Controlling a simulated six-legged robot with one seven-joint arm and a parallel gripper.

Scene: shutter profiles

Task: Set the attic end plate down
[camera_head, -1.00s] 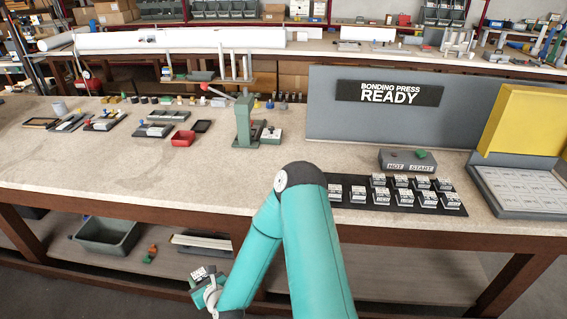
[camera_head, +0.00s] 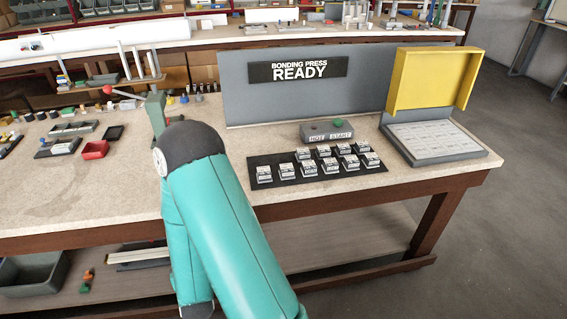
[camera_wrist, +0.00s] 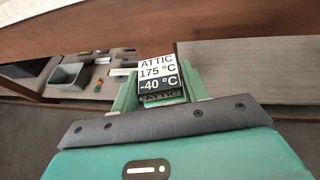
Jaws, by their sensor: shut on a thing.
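The attic end plate (camera_wrist: 158,72) is a small block with a white and black label reading "ATTIC 175 °C -40 °C" in the wrist view. My gripper (camera_wrist: 160,92) is shut on it, with green fingers on either side. The plate is held in front of the bench's brown front edge (camera_wrist: 90,33), apart from the benchtop. My arm hides the gripper and plate in the head view. A black mat (camera_head: 262,183) on the benchtop carries several similar labelled blocks (camera_head: 310,168) in two rows.
A grey "HOT START" control box (camera_head: 327,132) stands behind the mat, before the grey "BONDING PRESS READY" panel (camera_head: 240,95). A press with a raised yellow cover (camera_head: 435,75) is at right. Bare benchtop (camera_head: 400,180) lies right of the mat.

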